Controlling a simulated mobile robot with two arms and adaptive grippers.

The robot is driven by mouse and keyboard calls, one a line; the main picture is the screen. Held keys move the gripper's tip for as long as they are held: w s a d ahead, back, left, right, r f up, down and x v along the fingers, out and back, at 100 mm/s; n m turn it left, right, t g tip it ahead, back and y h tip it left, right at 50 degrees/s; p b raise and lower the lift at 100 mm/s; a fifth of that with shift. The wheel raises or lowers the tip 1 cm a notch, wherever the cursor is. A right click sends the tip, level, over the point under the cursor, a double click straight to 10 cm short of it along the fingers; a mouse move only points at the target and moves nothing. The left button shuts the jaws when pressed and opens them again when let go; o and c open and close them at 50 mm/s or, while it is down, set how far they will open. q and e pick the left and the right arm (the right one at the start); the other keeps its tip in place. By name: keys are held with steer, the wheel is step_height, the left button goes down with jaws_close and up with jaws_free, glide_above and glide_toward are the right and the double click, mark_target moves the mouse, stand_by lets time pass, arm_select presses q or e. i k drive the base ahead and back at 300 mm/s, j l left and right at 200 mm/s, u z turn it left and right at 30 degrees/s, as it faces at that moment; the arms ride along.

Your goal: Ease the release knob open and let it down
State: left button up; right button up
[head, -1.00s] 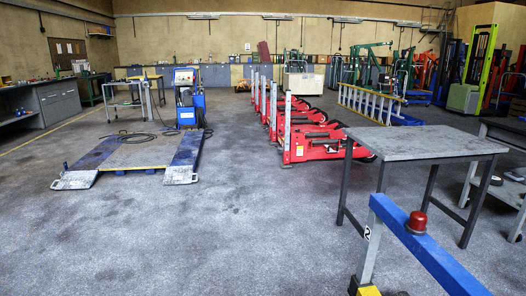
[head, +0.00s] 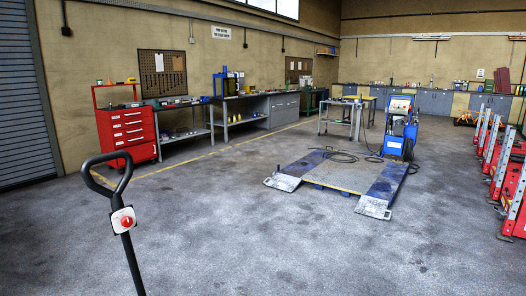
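A black upright handle (head: 130,256) with a looped grip stands at the lower left, close to me. A red round knob (head: 126,221) sits on a white plate on this handle, just below the loop. I cannot tell whether the knob is turned. The lower part of the handle and whatever it belongs to are cut off by the bottom edge. Neither of my grippers shows in the head view.
A low platform (head: 333,176) with blue ramps lies mid-floor, a blue machine (head: 400,135) behind it. Red machines (head: 518,190) line the right edge. A red tool cabinet (head: 128,135) and workbenches (head: 250,112) stand along the left wall. The floor between is mostly clear.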

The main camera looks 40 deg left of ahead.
mark_target(126, 221)
steer(key=u, duration=2.45)
